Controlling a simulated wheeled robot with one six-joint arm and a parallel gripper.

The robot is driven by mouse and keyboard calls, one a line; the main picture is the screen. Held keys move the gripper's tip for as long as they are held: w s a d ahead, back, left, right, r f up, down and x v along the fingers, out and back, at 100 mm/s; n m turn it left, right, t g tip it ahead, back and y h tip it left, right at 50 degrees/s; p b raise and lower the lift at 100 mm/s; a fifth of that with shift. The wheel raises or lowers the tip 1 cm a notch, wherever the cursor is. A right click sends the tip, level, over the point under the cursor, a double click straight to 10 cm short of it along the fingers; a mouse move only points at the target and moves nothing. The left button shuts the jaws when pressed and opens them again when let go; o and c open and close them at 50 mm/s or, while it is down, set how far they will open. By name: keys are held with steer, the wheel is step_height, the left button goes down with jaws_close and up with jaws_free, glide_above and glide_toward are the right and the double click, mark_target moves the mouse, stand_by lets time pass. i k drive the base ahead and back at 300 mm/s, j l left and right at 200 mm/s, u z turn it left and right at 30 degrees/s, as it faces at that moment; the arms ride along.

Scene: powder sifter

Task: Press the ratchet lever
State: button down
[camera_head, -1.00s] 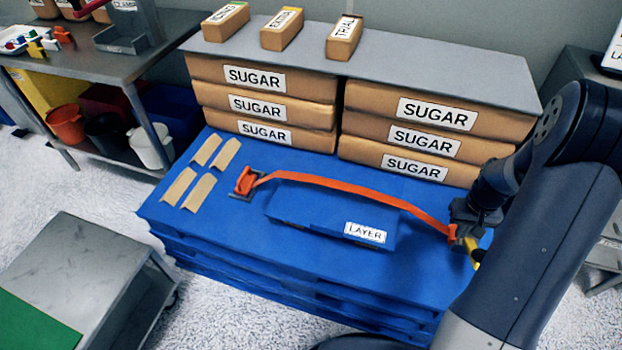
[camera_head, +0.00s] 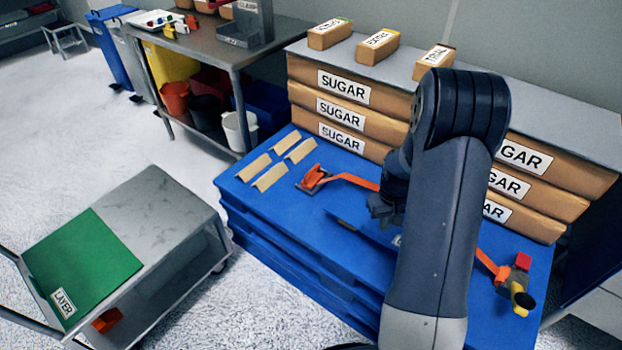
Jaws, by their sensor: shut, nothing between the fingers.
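An orange strap (camera_head: 353,181) runs across the blue pallet (camera_head: 275,215), its middle hidden behind my arm. At its right end sits a fitting (camera_head: 517,278) with a red block, a grey body and a yellow, black-tipped part that looks like a lever. At its left end is an orange piece on a dark bracket (camera_head: 312,180). My gripper (camera_head: 378,208) is shut and empty above the pallet near the strap, to the right of the orange piece and well left of the yellow part. Its fingertips are small and partly hidden.
Sugar sacks (camera_head: 345,112) under a grey sheet (camera_head: 560,110) stand along the back. Cardboard strips (camera_head: 270,177) lie on the pallet's left. A blue layer piece (camera_head: 365,228) is partly hidden by my arm. A cart with a green sheet (camera_head: 80,255) stands left; floor between is clear.

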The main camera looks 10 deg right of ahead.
mark_target(522, 301)
steer(key=z, duration=1.6)
